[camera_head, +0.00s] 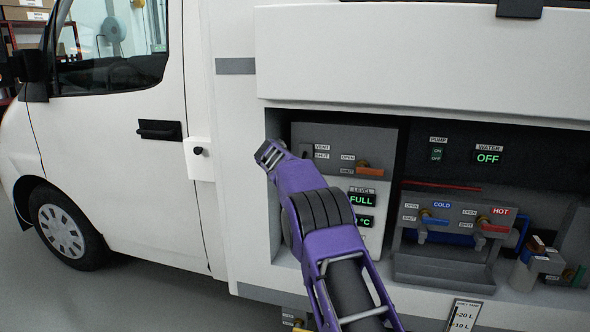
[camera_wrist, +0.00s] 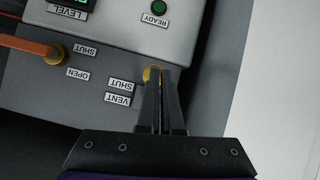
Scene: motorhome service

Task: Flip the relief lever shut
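The relief lever's brass pivot (camera_wrist: 152,73) shows in the wrist view beside the VENT and SHUT labels (camera_wrist: 120,91), which appear upside down. The lever's handle is hidden, so I cannot tell its position. My gripper (camera_wrist: 165,72) has its two dark fingers close together, with only a thin gap. The fingertips are at the pivot and partly cover it; I cannot tell whether they touch it. I see nothing clearly held. In the head view my gripper (camera_head: 266,153) is at the upper left of the grey control panel (camera_head: 338,135), and the lever is hidden there.
An orange lever (camera_head: 374,170) with OPEN and SHUT labels sits right of the VENT label. Display screens (camera_head: 362,201) are below it. Blue (camera_head: 436,220) and red (camera_head: 495,228) levers are farther right. The bay's left wall (camera_head: 274,130) stands close to my gripper.

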